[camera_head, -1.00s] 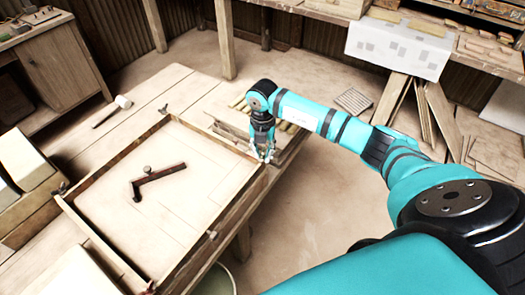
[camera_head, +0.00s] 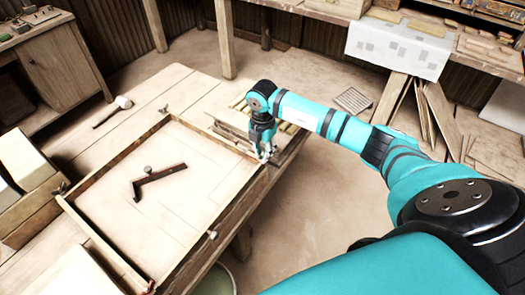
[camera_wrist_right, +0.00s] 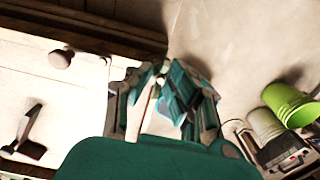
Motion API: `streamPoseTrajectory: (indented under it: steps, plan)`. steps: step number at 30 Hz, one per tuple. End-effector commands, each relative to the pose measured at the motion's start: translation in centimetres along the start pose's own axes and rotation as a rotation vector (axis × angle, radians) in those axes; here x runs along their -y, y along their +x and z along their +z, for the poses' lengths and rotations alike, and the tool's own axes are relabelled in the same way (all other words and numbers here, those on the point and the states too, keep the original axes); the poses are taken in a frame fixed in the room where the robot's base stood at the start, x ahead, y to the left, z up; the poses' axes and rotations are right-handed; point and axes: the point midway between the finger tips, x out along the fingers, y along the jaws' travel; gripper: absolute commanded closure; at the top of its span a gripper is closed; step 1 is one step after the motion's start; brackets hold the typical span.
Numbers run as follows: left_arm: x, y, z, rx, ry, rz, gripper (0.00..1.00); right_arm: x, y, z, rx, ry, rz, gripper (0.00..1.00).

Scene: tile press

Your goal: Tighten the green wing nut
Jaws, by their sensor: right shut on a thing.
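My right gripper (camera_head: 267,154) points down at the right corner of the wooden frame (camera_head: 240,195) on the workbench. Its fingers are shut at that corner, and they also show in the right wrist view (camera_wrist_right: 160,78). The green wing nut is hidden between the fingertips, and its colour cannot be made out. Dark wing nuts (camera_head: 63,188) show at other corners of the frame. My left gripper is not in view.
A dark angled tool (camera_head: 158,180) lies inside the frame. A mallet (camera_head: 122,102) lies on the bench behind it. A pale knob (camera_head: 213,234) sits on the near rim.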

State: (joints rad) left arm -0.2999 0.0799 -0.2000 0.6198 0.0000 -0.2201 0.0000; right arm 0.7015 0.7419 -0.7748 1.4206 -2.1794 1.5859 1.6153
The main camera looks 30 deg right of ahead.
Motion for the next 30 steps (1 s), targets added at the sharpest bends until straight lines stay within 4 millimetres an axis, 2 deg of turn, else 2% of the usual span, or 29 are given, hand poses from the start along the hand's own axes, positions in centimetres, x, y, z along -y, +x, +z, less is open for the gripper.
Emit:
streamPoseTrajectory:
  steps: [7,8,13,23,26,30]
  plan:
    - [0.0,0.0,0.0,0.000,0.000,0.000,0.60,-0.1,-0.1,0.2,0.003,0.002,0.003,1.00]
    - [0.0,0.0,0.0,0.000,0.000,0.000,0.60,-0.1,-0.1,0.2,0.003,0.002,0.003,0.80]
    - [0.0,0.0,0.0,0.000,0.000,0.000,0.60,0.0,-0.1,0.1,0.002,0.001,0.002,0.60]
    - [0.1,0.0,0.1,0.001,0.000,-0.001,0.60,-0.1,-0.6,0.1,0.001,-0.001,0.003,0.60]
    - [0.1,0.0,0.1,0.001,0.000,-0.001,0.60,-0.1,-1.9,0.1,0.003,-0.001,0.004,0.60]
    - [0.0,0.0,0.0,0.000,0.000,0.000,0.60,-0.1,-4.8,0.2,0.004,-0.001,0.007,0.60]
